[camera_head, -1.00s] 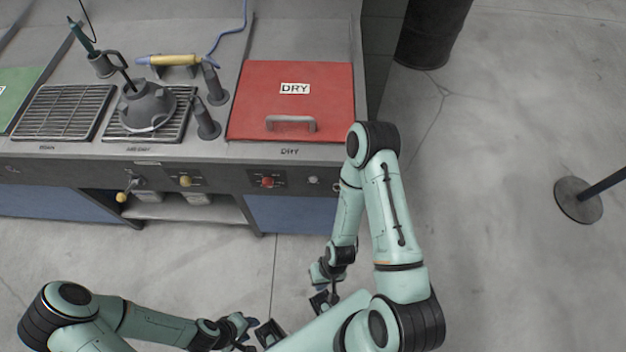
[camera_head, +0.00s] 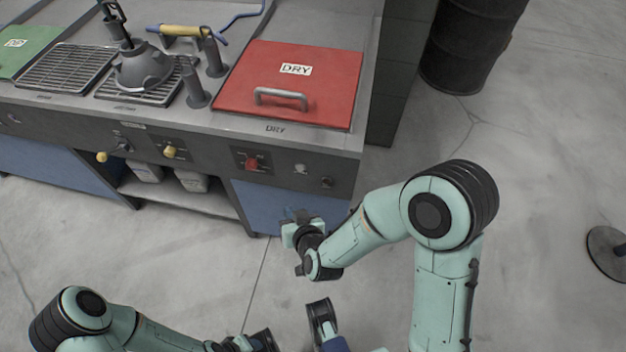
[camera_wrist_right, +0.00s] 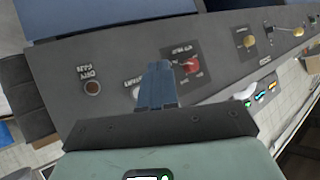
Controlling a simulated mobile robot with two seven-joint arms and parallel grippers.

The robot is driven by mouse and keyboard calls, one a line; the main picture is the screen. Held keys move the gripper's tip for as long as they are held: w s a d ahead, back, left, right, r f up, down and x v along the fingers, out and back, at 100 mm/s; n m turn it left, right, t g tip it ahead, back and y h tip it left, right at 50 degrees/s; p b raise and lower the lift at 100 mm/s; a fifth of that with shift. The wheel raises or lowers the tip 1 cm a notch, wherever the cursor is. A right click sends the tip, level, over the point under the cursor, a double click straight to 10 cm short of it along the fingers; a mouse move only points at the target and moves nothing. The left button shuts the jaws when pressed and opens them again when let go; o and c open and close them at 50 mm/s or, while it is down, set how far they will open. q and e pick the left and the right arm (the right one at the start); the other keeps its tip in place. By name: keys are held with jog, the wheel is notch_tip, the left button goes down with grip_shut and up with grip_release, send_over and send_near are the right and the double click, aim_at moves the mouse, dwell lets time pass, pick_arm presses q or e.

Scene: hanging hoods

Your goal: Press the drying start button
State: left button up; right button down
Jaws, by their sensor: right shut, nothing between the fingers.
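The drying control panel is on the front of the bench below the red DRY lid (camera_head: 330,88). It carries a red knob (camera_head: 251,163), a small pale round button (camera_head: 300,169) and a dark round fitting (camera_head: 326,182). In the right wrist view the pale button (camera_wrist_right: 136,92) is partly hidden by my fingers, with lettering beside it that seems to read START. My right gripper (camera_head: 293,222) is shut and empty, below the panel in the head view; its fingers (camera_wrist_right: 156,84) point toward the panel. Contact cannot be told. My left arm's end (camera_head: 250,343) is at the bottom edge; its jaws are unclear.
A grey hood (camera_head: 143,68) sits on a grate on the bench top. Yellow knobs (camera_head: 169,152) are on the front to the left. A dark barrel (camera_head: 470,45) stands at the back right. The floor right of the bench is largely clear.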

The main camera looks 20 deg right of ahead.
aim_at(300, 168)
pick_arm(q)
jog(key=shift+d+f, duration=0.15)
jog(key=shift+f, duration=0.25)
pick_arm(e)
jog(key=shift+w+r+t, duration=0.1)
jog(key=shift+r+t, duration=0.3)
jog(key=shift+r, duration=0.35)
jog(key=shift+w+d, duration=0.1)
pick_arm(q)
jog(key=shift+w+a+f+b, duration=0.25)
jog(key=shift+w+f+b, duration=0.15)
jog(key=shift+w+b, duration=0.1)
pick_arm(e)
jog(key=w+d, duration=0.5)
jog(key=w, duration=0.2)
jog(key=shift+a, duration=0.1)
pick_arm(q)
jog(key=shift+s, duration=0.1)
pick_arm(e)
jog(key=shift+w, duration=0.15)
dwell(0.7)
pick_arm(q)
jog(key=shift+f, duration=0.15)
pick_arm(e)
jog(key=shift+w+d, duration=0.25)
